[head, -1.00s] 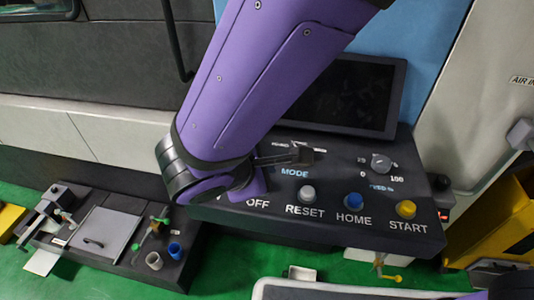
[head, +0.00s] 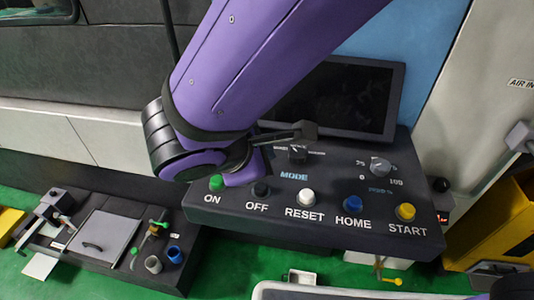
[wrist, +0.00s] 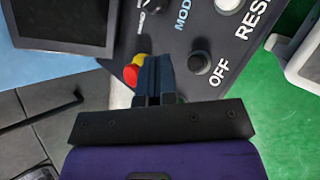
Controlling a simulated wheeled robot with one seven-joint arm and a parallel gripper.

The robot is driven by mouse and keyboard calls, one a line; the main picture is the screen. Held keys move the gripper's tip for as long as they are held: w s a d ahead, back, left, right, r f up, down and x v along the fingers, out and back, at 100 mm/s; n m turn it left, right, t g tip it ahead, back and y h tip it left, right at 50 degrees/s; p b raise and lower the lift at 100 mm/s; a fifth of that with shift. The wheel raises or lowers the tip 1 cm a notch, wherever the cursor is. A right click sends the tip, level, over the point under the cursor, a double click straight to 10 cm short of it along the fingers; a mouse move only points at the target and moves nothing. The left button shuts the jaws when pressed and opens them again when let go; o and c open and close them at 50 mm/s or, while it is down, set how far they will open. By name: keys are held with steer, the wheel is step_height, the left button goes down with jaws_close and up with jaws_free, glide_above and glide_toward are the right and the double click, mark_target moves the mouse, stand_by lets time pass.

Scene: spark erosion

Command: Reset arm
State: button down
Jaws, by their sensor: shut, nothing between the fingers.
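My gripper (head: 308,131) reaches to the right over the control panel (head: 345,228), above the mode knob (head: 298,154) in the head view. Its dark fingers are together and empty. In the wrist view the fingers (wrist: 156,62) lie between the red and yellow emergency stop (wrist: 132,73) and the dark OFF button (wrist: 199,62). They look apart from both buttons. The white RESET button (head: 306,197) is in clear view in the head view, with nothing on it. My purple forearm hides the panel's back left part.
A dark screen (head: 345,98) stands upright behind the panel. The green ON button (head: 217,183), blue HOME button (head: 355,203) and yellow START button (head: 405,212) line the front. A tool bench (head: 65,240) sits at left.

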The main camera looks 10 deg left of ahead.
stand_by(0.4)
steer(key=w+d+r+m+g, duration=0.2)
steer(key=d+r+m, duration=0.25)
steer(key=d, duration=0.55)
steer(key=w+d+r+m+g, duration=0.25)
steer(key=d+r+m, duration=0.2)
steer(key=d, duration=0.55)
steer(key=s+d+r+m+t+y, duration=0.1)
steer(key=s+d+r+m+y, duration=0.1)
steer(key=s+d+m, duration=0.2)
steer(key=s+d+r+m+t+y, duration=0.1)
steer(key=s+d+r+m+y, duration=0.1)
steer(key=d+m, duration=0.6)
steer(key=s+d+r, duration=0.1)
steer(key=s+d, duration=0.1)
steer(key=d, duration=0.1)
steer(key=shift+s+d+r, duration=0.15)
steer(key=shift+s+d, duration=0.15)
steer(key=shift+d, duration=0.05)
stand_by(0.4)
